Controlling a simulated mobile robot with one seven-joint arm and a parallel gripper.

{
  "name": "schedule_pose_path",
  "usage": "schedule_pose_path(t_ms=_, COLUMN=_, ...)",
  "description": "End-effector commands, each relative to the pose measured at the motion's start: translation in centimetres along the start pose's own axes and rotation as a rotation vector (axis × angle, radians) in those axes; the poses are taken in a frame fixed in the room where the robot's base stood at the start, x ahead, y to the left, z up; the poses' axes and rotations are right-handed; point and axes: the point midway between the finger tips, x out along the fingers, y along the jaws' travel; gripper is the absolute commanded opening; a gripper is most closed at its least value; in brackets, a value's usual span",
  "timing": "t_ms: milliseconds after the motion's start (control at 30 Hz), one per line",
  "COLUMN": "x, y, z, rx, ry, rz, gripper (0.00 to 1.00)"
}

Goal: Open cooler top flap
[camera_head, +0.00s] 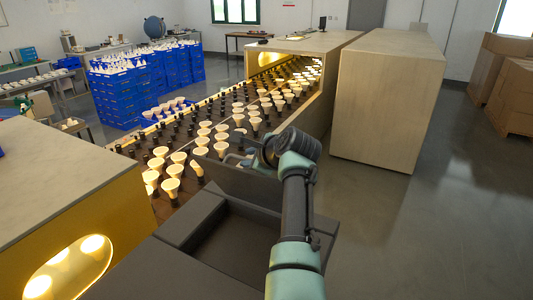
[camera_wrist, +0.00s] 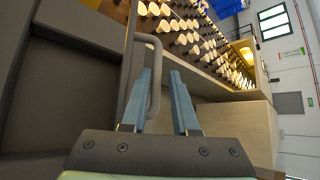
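The cooler appears as a dark grey box (camera_head: 180,224) at the lower middle of the head view, with an open recess in its top. Its flap (camera_head: 238,181) stands raised at the recess's far side, tilted; the arm hides part of it. In the wrist view, a curved bar handle (camera_wrist: 157,80) on a dark panel (camera_wrist: 75,85) lies between my gripper's fingers, closer to the left one. My gripper (camera_wrist: 161,72) is open, its fingers spread apart around the bar. In the head view my gripper (camera_head: 238,150) is small, at the flap's upper edge.
A lit wooden cabinet (camera_head: 60,190) stands at left and a large wooden block (camera_head: 385,95) at the back right. Blue crates (camera_head: 125,95) are stacked beyond. Floor at right is clear.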

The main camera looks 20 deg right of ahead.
Motion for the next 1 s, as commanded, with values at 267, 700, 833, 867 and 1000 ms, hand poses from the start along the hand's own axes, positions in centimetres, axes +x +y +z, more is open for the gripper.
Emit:
schedule_pose_path(t_ms=267, x=-3.0, y=0.0, z=-0.2, rx=-0.002, ry=0.000, rz=-0.006, gripper=0.27)
schedule_pose_path(t_ms=700, x=-8.9, y=0.0, z=-0.2, rx=0.000, ry=0.001, rz=-0.004, gripper=0.27)
schedule_pose_path(t_ms=833, x=-9.9, y=0.0, z=-0.2, rx=0.000, ry=0.002, rz=-0.001, gripper=0.27)
schedule_pose_path(t_ms=867, x=-10.0, y=0.0, z=-0.2, rx=0.001, ry=0.002, rz=-0.001, gripper=0.27)
schedule_pose_path(t_ms=1000, x=-10.3, y=0.0, z=-0.1, rx=0.001, ry=0.002, rz=-0.001, gripper=0.27)
